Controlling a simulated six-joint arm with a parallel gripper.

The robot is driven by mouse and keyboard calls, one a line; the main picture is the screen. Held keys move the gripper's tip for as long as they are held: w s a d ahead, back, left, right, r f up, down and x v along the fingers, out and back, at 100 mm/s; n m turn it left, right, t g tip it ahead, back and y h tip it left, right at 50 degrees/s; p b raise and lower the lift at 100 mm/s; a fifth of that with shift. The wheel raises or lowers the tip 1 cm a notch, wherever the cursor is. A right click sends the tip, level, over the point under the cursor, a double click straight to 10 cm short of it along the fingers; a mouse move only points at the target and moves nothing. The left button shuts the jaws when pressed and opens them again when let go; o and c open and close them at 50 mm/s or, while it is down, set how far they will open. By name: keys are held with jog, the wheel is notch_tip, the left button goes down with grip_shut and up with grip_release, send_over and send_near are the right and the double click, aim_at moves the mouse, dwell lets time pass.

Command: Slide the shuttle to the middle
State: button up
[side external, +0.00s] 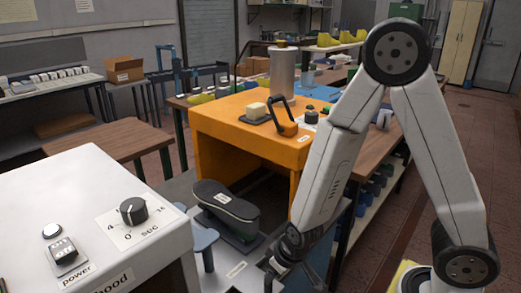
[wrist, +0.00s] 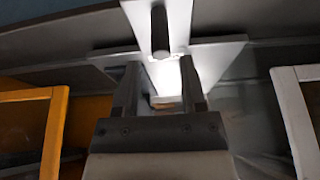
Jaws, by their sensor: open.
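My gripper (wrist: 161,80) is open in the wrist view, its two dark fingers apart with nothing gripped between them. A dark upright peg (wrist: 159,32) stands on a white plate (wrist: 178,12) just beyond the fingertips; it looks like the shuttle's handle, but I cannot be sure. In the side view my gripper (side external: 274,282) is low at the bottom edge, partly cut off. A dark shoe last (side external: 226,208) lies on a dark base between the white and orange machines. My gripper is in front and to the right of it.
The white machine (side external: 92,215) with a dial stands at left. The orange machine (side external: 235,127) stands behind. In the wrist view, an orange frame (wrist: 56,125) is at left and a white frame (wrist: 292,120) at right. A blue-grey post (side external: 206,248) stands near the last.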

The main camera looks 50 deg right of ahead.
jog(key=shift+v, duration=1.5)
jog(key=shift+r, duration=0.1)
jog(key=s+d+r+g, duration=0.1)
jog(key=d+r, duration=0.5)
jog(key=shift+s+d+r, duration=0.2)
jog(key=shift+d+r, duration=0.1)
jog(key=shift+r, duration=0.05)
dwell(0.8)
